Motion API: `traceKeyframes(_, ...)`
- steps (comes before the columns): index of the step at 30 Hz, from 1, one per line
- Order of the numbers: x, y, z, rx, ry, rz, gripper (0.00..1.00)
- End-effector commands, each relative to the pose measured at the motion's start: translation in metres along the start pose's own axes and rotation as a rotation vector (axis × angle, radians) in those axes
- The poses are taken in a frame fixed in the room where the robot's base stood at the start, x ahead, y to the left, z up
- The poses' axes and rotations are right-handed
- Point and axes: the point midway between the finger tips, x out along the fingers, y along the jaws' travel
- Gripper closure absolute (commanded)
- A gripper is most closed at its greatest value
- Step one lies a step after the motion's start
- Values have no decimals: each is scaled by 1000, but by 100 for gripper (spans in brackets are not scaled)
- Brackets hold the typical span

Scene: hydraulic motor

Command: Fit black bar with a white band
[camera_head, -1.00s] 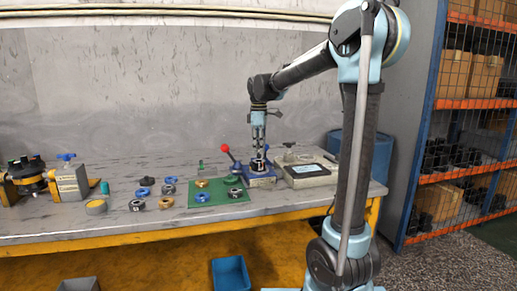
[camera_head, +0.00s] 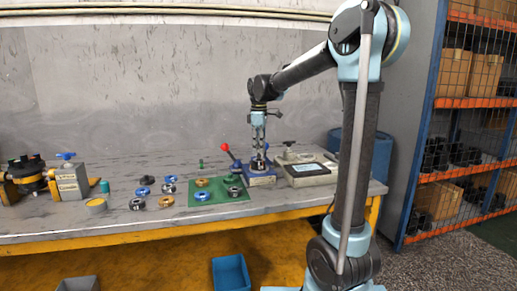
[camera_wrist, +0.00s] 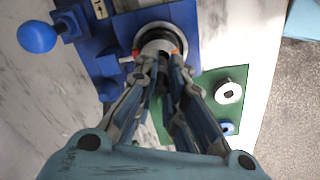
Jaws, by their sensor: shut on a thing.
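My gripper (camera_head: 259,150) points down over a blue holder (camera_head: 262,181) on the bench. In the wrist view my gripper (camera_wrist: 162,68) has its fingers close together at the near side of a round dark housing with a pale ring (camera_wrist: 160,32). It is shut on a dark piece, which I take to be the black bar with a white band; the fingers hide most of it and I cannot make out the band. The piece is at the housing's opening; how deep it sits I cannot tell.
A red-knobbed lever (camera_head: 224,147) stands left of the holder. A green mat (camera_head: 215,201) with several rings lies front left, with more rings beyond it. A blue knob (camera_wrist: 37,36) shows in the wrist view.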

Motion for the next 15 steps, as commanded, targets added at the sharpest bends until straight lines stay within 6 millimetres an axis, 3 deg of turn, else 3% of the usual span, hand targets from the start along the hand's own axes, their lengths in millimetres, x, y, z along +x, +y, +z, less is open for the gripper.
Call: traceKeyframes(15, 5, 0, 0, 0, 0, 0, 100)
